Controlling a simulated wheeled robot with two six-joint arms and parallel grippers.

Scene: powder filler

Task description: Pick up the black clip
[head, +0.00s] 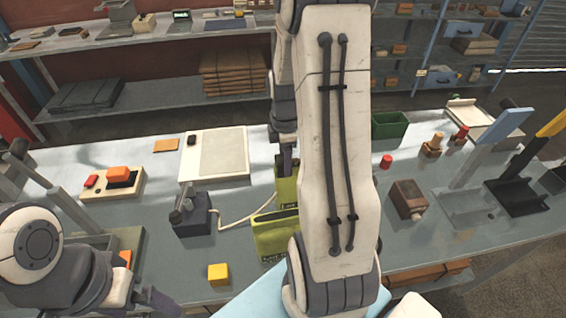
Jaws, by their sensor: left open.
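A small black piece (192,140) sits on the upper left corner of a white slab (184,172) with a grey panel. It looks like the black clip, but it is too small to be sure. My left gripper (156,300) is low at the left, near the bottom edge, open and well apart from the black piece. My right gripper (287,163) points down to the right of the white slab, above a yellow-green bin. My own arm partly hides it, and its jaw opening cannot be made out.
A dark block with a lever (192,220) stands just below the slab, with a pale cable. Bare tabletop shows around the yellow cube.

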